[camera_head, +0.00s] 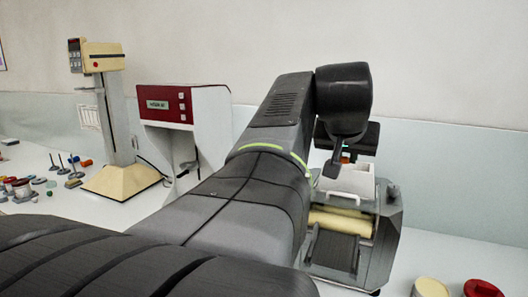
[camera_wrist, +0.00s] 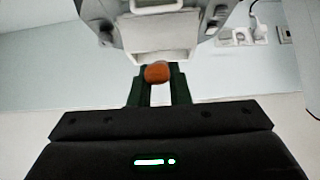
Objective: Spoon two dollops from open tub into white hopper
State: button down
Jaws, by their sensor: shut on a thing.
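The white hopper (camera_head: 350,182) sits on top of the roller mill at the right in the head view. It also shows at the top of the wrist view (camera_wrist: 158,38). My gripper (camera_wrist: 157,82) is shut on an orange-brown rounded piece (camera_wrist: 158,72), perhaps the handle end of a spoon. The rest of that piece is hidden. In the head view my gripper (camera_head: 335,166) points down at the hopper, and its fingers are partly hidden by the wrist. The open tub (camera_head: 432,287) with pale yellow contents stands at the lower right, cut by the frame edge.
A red-topped tub (camera_head: 482,288) stands beside the open tub. The mill (camera_head: 385,235) has pale yellow rollers. A red-and-white machine (camera_head: 180,115) and a cream stand (camera_head: 115,165) are at the left, with several small items near them.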

jog(key=shift+r+p, duration=1.45)
jog(key=shift+r, duration=0.55)
